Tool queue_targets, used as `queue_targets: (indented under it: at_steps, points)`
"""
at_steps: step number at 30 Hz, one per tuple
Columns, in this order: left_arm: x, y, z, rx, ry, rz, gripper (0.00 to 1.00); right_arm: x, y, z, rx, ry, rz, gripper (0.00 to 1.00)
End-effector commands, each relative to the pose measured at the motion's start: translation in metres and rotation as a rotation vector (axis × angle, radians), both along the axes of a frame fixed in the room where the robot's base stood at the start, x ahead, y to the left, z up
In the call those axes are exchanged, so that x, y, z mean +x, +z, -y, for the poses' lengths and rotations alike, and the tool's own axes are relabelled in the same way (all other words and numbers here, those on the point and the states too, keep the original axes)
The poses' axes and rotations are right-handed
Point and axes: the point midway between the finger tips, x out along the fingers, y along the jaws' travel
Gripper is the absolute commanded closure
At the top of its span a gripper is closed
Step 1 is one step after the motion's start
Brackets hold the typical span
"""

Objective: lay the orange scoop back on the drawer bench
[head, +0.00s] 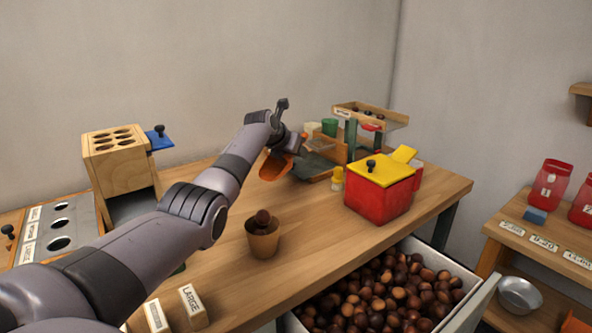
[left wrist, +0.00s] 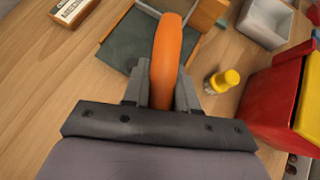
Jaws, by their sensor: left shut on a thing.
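The orange scoop (head: 272,165) is in my left gripper (head: 285,150), above the wooden drawer bench (head: 325,244) near its back. In the left wrist view its orange handle (left wrist: 165,60) stands between the two fingers of my left gripper (left wrist: 160,92), which are shut on it. The scoop's far end is out of that view. Whether the scoop touches the bench cannot be told. My right gripper is not in view.
A dark green mat (left wrist: 125,48), a yellow-capped bottle (head: 337,178) and a red box with a yellow lid (head: 378,195) are close by. A cup with chestnuts (head: 263,242) stands nearer. The open drawer (head: 473,300) holds many chestnuts. Bare wood lies left of the scoop.

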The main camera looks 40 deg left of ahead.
Motion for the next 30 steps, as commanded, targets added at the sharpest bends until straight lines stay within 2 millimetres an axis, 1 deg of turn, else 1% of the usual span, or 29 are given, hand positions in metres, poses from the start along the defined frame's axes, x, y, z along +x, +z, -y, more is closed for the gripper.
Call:
queue_targets:
  at_steps: [1, 6, 8, 12, 17, 30]
  points:
    - [-0.001, -0.011, 0.000, -0.001, 0.000, -0.005, 1.00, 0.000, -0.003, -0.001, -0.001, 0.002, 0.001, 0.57]
    - [-0.001, -0.043, 0.000, 0.000, 0.001, -0.005, 1.00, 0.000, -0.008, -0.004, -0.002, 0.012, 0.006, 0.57]
    - [0.000, -0.049, 0.000, 0.000, 0.000, -0.003, 1.00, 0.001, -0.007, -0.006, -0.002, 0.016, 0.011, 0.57]
    - [0.000, -0.050, 0.000, 0.000, 0.000, 0.000, 1.00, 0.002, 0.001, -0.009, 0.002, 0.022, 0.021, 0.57]
    - [0.000, -0.050, 0.000, 0.000, 0.000, -0.001, 1.00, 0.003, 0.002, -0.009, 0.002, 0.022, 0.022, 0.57]
    - [0.000, -0.063, 0.000, 0.000, 0.000, -0.003, 1.00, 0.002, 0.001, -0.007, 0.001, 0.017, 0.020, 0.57]
